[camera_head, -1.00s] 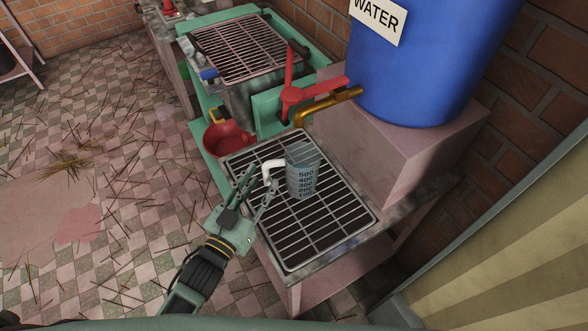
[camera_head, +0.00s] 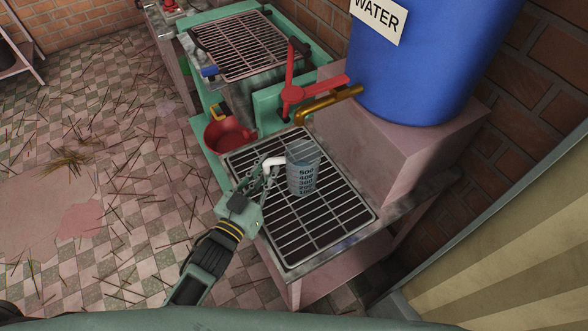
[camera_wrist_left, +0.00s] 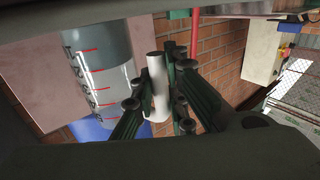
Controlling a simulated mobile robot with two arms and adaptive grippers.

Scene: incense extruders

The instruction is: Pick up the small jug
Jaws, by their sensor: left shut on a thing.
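My left gripper (camera_head: 266,174) is shut on the jug's white handle, at the jug's left side. In the left wrist view the white handle (camera_wrist_left: 157,88) stands between the two fingers, and the jug's marked wall (camera_wrist_left: 100,70) is beside them. My right gripper is not in view.
A red pot (camera_head: 228,136) is at the grate's far left. Floor at left is mostly open.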

